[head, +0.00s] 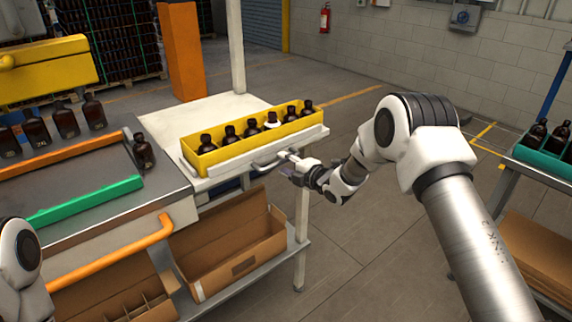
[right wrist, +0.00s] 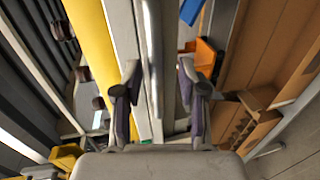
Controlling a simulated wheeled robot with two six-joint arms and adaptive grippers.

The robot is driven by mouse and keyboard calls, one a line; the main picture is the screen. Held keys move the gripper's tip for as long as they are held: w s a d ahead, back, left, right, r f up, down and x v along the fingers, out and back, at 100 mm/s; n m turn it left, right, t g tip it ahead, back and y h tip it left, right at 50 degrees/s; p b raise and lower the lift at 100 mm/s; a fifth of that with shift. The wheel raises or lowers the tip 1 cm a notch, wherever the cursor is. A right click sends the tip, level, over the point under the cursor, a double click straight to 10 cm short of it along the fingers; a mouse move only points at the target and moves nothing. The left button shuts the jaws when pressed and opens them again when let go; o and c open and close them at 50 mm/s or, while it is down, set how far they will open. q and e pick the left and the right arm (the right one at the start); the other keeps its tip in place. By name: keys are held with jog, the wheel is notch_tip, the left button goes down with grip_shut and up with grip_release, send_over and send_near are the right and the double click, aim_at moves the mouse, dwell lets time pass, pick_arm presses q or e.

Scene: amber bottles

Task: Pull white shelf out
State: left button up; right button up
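The white shelf (head: 317,131) is in the middle of the head view, with a yellow tray of amber bottles on it. A pale bar handle (head: 268,163) sits on its front edge. My right gripper (head: 287,158) is at the right part of this handle. In the right wrist view the fingers of the right gripper (right wrist: 160,88) are spread apart, with the handle bar (right wrist: 152,45) running lengthwise between their tips. I cannot tell whether either finger touches it. Part of my left arm shows at the lower left of the head view; its gripper is out of view.
The yellow tray (head: 253,141) holds several bottles, one with a white label or cap. An open cardboard box (head: 228,262) lies on the lower rack. A grey worktable (head: 150,190) with orange and green rails is at left. Open floor (head: 345,245) lies right of the shelf.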

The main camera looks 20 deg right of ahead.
jog(key=shift+r, duration=0.1)
jog(key=v, duration=1.2)
